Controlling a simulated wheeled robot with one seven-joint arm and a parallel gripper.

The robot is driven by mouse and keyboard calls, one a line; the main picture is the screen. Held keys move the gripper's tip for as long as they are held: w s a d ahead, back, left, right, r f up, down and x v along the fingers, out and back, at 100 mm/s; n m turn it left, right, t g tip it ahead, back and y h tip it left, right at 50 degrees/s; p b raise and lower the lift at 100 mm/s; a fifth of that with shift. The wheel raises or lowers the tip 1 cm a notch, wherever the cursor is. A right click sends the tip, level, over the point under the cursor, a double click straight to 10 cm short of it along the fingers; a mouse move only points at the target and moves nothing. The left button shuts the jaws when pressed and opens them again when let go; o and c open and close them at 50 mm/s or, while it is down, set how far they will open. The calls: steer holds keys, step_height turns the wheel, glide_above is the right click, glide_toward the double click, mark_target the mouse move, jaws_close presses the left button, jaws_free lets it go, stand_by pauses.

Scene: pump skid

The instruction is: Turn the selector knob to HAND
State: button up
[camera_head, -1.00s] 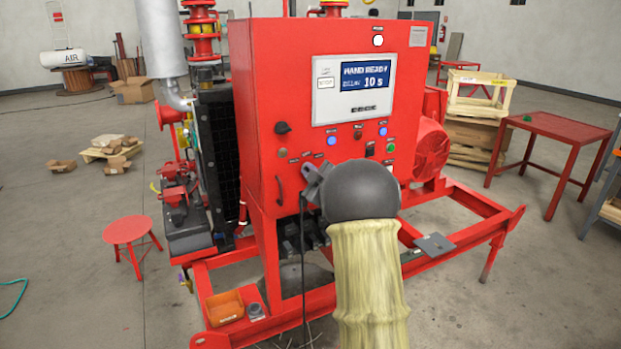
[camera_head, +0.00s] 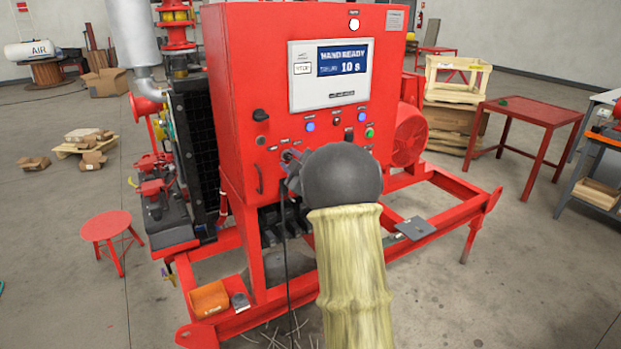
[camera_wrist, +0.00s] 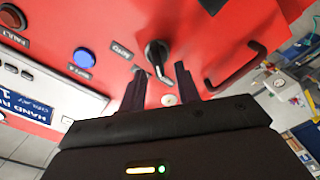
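The selector knob (camera_wrist: 157,52) is black with a narrow lever on the red panel, next to an AUTO label, in the wrist view. Its lever points down that picture toward a round silver lock. My gripper (camera_wrist: 161,72) is open, with one dark finger on each side of the knob's lever. I cannot tell whether the fingers touch it. In the head view my gripper (camera_head: 289,160) is at the panel's lower row of controls and hides the knob. The screen (camera_head: 342,60) reads HAND READY and 10 s.
A blue button (camera_wrist: 84,58) and a black bar handle (camera_wrist: 238,68) flank the knob. Another black rotary handle (camera_head: 261,115) is on the panel's left. The red skid frame (camera_head: 440,230) extends below, and a red stool (camera_head: 106,226) stands left.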

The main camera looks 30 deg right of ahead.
steer(key=s+b, duration=0.4)
steer(key=s, duration=1.2)
steer(key=shift+s+d, duration=0.15)
steer(key=shift+d, duration=0.15)
steer(key=s+a+f+m+g+h+p, duration=0.2)
steer(key=s+a+f+m+g+p, duration=0.15)
steer(key=a+f+m+g, duration=0.5)
steer(key=s+a+f+m+g+p, duration=0.1)
steer(key=s+a+f+g, duration=0.2)
steer(key=s+a, duration=0.3)
steer(key=s+a+f+m+g+y, duration=0.1)
steer(key=s+a+f+g, duration=0.3)
steer(key=s, duration=0.6)
steer(key=shift+s+a+f+p, duration=0.35)
steer(key=shift+a+f, duration=0.1)
steer(key=shift+a, duration=0.45)
